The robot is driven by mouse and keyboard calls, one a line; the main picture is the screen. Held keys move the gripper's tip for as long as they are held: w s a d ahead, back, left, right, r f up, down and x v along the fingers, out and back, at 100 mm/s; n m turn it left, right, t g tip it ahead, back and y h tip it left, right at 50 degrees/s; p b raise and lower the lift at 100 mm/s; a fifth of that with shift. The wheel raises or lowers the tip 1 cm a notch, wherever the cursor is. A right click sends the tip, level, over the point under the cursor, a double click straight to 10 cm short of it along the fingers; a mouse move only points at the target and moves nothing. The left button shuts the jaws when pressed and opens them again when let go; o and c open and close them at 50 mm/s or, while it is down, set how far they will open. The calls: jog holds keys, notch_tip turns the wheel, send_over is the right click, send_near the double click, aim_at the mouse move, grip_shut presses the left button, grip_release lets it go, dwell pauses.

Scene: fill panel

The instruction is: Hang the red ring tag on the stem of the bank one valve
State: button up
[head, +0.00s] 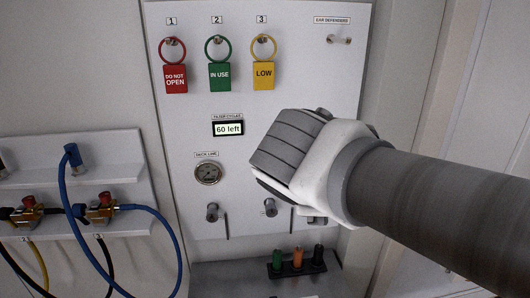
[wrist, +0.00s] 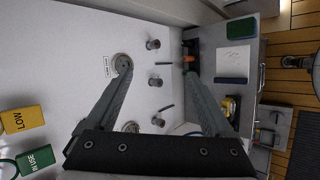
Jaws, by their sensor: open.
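The red ring tag (head: 174,78), lettered DO NOT OPEN, hangs by its ring on the peg under label 1 at the panel's upper left in the head view. It is not in the wrist view. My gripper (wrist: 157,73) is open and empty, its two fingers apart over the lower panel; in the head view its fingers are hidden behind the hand. Grey stems stick out low on the panel, one at left (head: 213,211) and one at right (head: 270,207). Which is the bank one valve I cannot tell; no bank label is readable.
A green tag (head: 219,78) and a yellow tag (head: 263,75) hang beside the red one. Left, blue hoses (head: 77,222) loop from a shelf with red-topped fittings (head: 105,200). Coloured markers (head: 297,260) stand below.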

jog(key=s+d+f+m+g+y, duration=0.1)
jog(key=s+f+m+g+y, duration=0.2)
jog(key=s+f+m, duration=0.5)
jog(key=s+m+y, duration=0.1)
jog(key=m, duration=0.5)
jog(key=shift+s+d+m, duration=0.25)
jog(key=shift+s+m, duration=0.05)
jog(key=shift+m, duration=0.1)
jog(key=shift+f+b, duration=0.9)
jog(key=shift+b, duration=0.15)
jog(key=shift+c, duration=0.6)
jog(key=shift+f, duration=0.15)
jog(key=shift+c, duration=1.1)
jog(key=shift+a, duration=0.1)
jog(key=shift+c, duration=1.2)
jog(key=shift+a, duration=0.15)
